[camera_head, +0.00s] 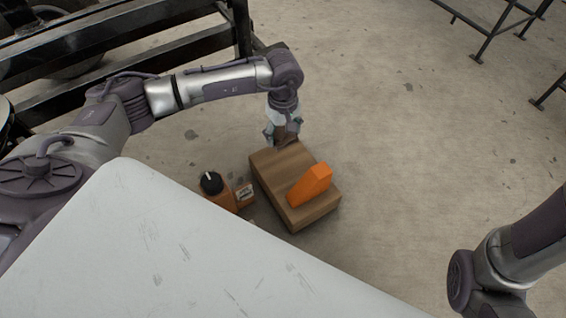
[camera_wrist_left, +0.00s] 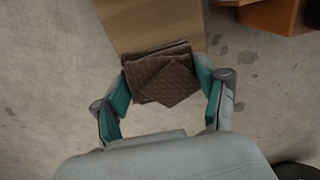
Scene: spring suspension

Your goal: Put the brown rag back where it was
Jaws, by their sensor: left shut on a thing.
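The brown rag (camera_wrist_left: 165,78) is a folded, quilted-looking cloth. It lies between the teal fingers of my left gripper (camera_wrist_left: 163,92), which is shut on it. In the head view my left gripper (camera_head: 283,136) points down at the far end of a wooden block (camera_head: 268,170), and the rag (camera_head: 287,139) shows small and dark there. In the left wrist view the rag overlaps the near end of the block; I cannot tell whether it rests on it. My right arm shows at the lower right of the head view, with its gripper out of view.
An orange wedge-shaped piece (camera_head: 311,184) sits on the block. An orange box with a black knob (camera_head: 211,183) and a small labelled item (camera_head: 244,193) stand left of it. A white surface (camera_head: 170,250) fills the lower left.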

